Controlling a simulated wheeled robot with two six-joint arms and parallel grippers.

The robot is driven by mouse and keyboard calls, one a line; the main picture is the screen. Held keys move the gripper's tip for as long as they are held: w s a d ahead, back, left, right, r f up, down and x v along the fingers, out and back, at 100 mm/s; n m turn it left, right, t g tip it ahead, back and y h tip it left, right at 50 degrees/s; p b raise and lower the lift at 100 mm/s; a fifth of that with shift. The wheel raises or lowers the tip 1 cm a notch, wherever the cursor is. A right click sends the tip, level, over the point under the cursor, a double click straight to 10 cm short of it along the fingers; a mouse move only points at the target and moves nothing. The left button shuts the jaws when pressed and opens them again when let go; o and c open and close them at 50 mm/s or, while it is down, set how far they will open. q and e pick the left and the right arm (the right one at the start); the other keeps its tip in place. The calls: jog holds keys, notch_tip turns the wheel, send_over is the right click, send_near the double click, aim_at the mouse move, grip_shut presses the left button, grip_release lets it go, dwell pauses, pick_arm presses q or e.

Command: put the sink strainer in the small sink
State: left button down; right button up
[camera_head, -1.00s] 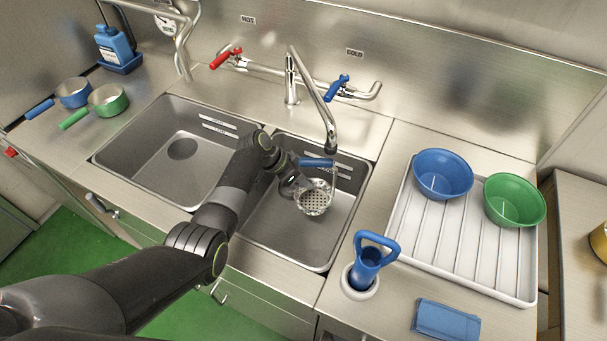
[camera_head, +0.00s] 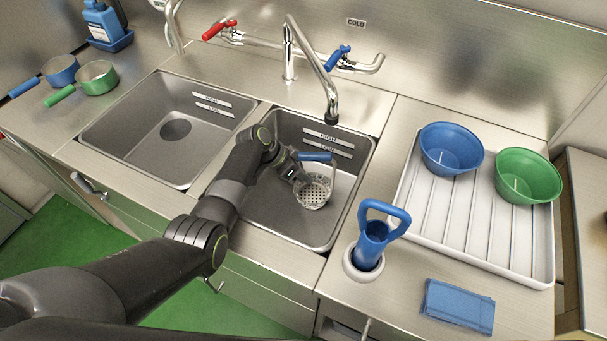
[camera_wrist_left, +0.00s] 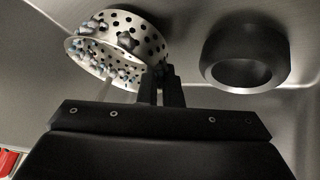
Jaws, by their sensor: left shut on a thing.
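The sink strainer (camera_head: 313,192) is a perforated metal basket with a blue bar at its top. It is inside the small sink (camera_head: 290,226), the right basin. My left gripper (camera_head: 301,182) is shut on its near side. In the left wrist view the strainer (camera_wrist_left: 112,48) is tilted at the fingertips (camera_wrist_left: 160,85), with greyish and bluish bits in it. Whether the strainer touches the sink floor I cannot tell. My right gripper is not in view.
The tap (camera_head: 328,88) curves over the sink's back. The larger sink (camera_head: 140,146) is empty at left. A blue-handled tool in a holder (camera_head: 362,264), a blue cloth (camera_head: 458,306) and a white rack (camera_head: 425,228) with blue and green bowls stand at right.

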pick_arm(q)
jog(key=shift+f+b, duration=0.45)
dwell(0.3)
jog(key=c, duration=1.5)
grip_release()
